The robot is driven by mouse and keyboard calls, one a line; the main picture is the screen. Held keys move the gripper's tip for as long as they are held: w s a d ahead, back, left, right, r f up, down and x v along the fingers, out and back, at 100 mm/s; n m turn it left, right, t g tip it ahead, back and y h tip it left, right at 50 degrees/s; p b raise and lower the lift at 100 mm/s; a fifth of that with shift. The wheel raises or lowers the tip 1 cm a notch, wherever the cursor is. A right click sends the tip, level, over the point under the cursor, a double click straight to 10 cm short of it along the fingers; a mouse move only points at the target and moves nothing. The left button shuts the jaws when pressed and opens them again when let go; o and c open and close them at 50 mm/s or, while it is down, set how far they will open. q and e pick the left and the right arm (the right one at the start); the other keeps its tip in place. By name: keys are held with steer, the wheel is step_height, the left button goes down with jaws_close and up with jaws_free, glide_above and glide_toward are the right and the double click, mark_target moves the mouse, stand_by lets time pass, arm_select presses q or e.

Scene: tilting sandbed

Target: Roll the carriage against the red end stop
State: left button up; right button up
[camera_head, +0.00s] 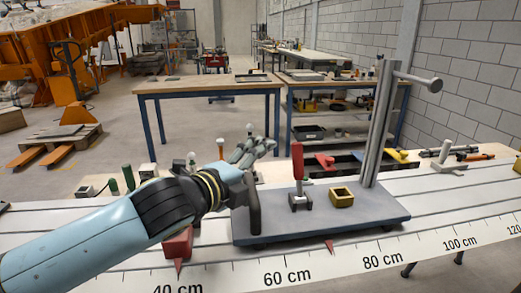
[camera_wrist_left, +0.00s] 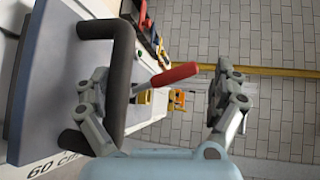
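The carriage (camera_head: 275,228) is a blue-grey plate on the pale rail bed, with its red pointer (camera_head: 328,246) between the 60 and 80 cm marks. It bears a black handle (camera_head: 253,208) at its left end, a red-handled lever (camera_head: 298,162), a yellow block (camera_head: 341,197) and a tall grey post (camera_head: 378,125). A red block (camera_head: 178,245), apparently the end stop, sits left of it near 40 cm, partly behind my left arm. My left gripper (camera_head: 260,142) is open at the handle. In the left wrist view its spread fingers (camera_wrist_left: 160,72) show, one overlapping the handle bar (camera_wrist_left: 122,75). My right gripper is out of view.
A scale strip (camera_head: 420,253) runs along the bed's front edge. Green-topped pieces (camera_head: 128,178) and a dark tray (camera_head: 345,163) with coloured tools lie behind the bed. The rail between the red block and the carriage looks clear, though my arm covers part of it.

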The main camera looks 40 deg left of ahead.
arm_select(q)
step_height(320, 180, up, 6)
steer(key=d+t, duration=0.1)
steer(key=shift+w+d+r, duration=0.15)
steer(key=shift+w, duration=0.1)
steer(key=shift+o, duration=0.3)
steer(key=shift+r, duration=0.15)
steer(key=shift+g, duration=0.7)
steer(key=f, duration=0.1)
steer(key=a+f, duration=0.1)
steer(key=f, duration=0.1)
steer(key=a+f, duration=0.1)
steer(key=f, duration=0.1)
steer(key=shift+s+f, duration=0.2)
steer(key=shift+s, duration=0.2)
steer(key=shift+c, duration=0.2)
steer(key=shift+s+p, duration=0.7)
steer(key=shift+s, duration=0.55)
steer(key=c, duration=0.4)
steer(key=v, duration=0.2)
steer(key=shift+s+d, duration=0.3)
steer(key=shift+c, duration=1)
steer(key=s+p, duration=0.1)
steer(key=s, duration=0.6)
steer(key=shift+s+d+r, duration=0.2)
steer(key=shift+s+r, duration=0.1)
steer(key=shift+s, duration=0.1)
steer(key=shift+p, duration=0.35)
